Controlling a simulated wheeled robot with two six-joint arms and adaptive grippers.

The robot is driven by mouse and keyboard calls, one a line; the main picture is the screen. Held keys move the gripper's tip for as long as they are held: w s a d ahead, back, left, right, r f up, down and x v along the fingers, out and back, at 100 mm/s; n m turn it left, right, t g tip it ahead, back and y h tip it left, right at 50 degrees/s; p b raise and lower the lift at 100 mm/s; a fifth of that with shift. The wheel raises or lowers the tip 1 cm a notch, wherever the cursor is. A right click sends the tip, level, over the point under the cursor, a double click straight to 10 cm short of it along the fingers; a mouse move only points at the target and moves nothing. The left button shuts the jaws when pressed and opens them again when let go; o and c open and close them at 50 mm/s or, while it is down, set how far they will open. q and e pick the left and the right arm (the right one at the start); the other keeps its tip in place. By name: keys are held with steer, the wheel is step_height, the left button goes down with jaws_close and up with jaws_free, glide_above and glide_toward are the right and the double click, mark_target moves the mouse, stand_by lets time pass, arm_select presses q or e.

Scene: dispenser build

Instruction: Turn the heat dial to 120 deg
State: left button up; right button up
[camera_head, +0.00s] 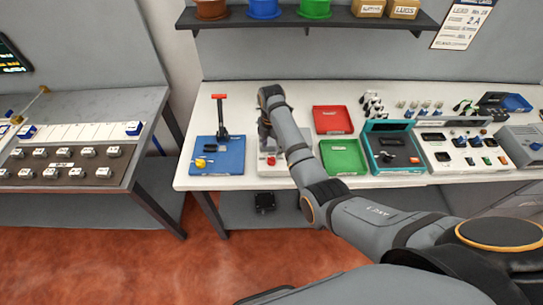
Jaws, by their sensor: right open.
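My right arm reaches in from the right, across the white bench (230,98). Its gripper (268,147) points down over a small white unit (271,168) with a red part (271,160). The gripper is open; the fingers are small and partly hidden by my own arm, so I cannot tell whether they touch the unit. I cannot make out the heat dial or its setting; it may be hidden behind the gripper and arm. My left gripper is not in view.
A blue base (228,165) with a red-topped lever stands left of the gripper. A red tray (332,127), a green tray (352,146) and a teal-framed station (380,128) lie to the right. A shelf (345,20) with bins hangs above.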

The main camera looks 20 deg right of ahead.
mark_target(272, 158)
step_height(272, 158, down, 7)
steer(key=shift+r, duration=0.15)
steer(key=shift+p, duration=0.3)
steer(key=c, duration=1.1)
